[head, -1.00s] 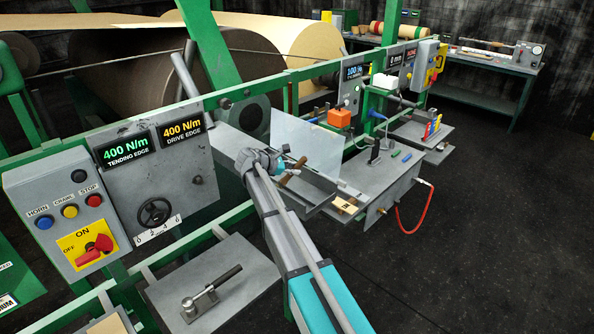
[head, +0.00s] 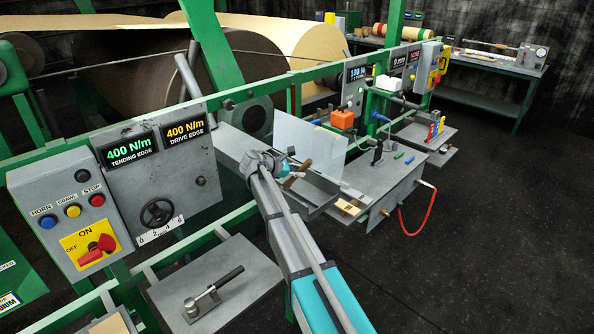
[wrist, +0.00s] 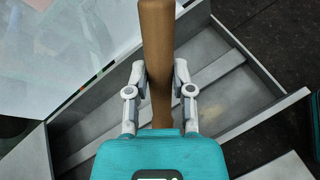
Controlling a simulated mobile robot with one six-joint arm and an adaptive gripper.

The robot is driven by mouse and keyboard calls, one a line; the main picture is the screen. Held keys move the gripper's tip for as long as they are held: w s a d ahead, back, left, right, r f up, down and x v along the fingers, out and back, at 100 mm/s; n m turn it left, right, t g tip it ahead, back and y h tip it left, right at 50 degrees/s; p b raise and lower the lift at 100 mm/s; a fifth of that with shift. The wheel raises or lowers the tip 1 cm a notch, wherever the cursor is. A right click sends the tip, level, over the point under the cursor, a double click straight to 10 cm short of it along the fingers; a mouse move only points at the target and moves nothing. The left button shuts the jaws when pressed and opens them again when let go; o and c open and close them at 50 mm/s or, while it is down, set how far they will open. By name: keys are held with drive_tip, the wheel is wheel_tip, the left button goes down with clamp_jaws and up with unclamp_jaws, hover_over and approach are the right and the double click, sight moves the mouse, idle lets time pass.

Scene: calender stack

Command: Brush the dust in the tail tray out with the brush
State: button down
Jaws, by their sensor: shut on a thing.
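My gripper (head: 290,174) is shut on the brown wooden handle of the brush (head: 304,166). In the wrist view my gripper (wrist: 163,78) has a finger on each side of the handle (wrist: 156,40), which runs up past the top edge. The bristles are hidden. The grey metal tray (head: 322,188), which I take as the tail tray, lies under and beyond the gripper. In the wrist view its sloping channel and side wall (wrist: 255,122) show below the brush.
A clear upright sheet (head: 318,145) stands close behind the gripper and fills the wrist view's upper left (wrist: 60,55). A grey plate (head: 385,195) with small parts and a red hose (head: 402,222) lies to the right.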

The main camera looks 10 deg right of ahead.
drive_tip(key=shift+s+d+r, duration=0.1)
drive_tip(key=shift+s+d, duration=0.55)
drive_tip(key=shift+s, duration=0.3)
drive_tip(key=shift+s+d, duration=0.45)
drive_tip(key=shift+s, duration=0.25)
drive_tip(key=shift+s+d, duration=0.45)
drive_tip(key=shift+s, duration=0.2)
drive_tip(key=shift+s, duration=0.1)
drive_tip(key=shift+s+d, duration=0.45)
drive_tip(key=shift+s, duration=0.2)
drive_tip(key=shift+s+d, duration=0.45)
drive_tip(key=shift+s, duration=0.15)
drive_tip(key=shift+s+d, duration=0.5)
drive_tip(key=shift+s, duration=0.2)
drive_tip(key=shift+s+d, duration=0.45)
drive_tip(key=shift+s, duration=0.2)
wheel_tip(320, 180, up, 6)
drive_tip(key=p, duration=0.6)
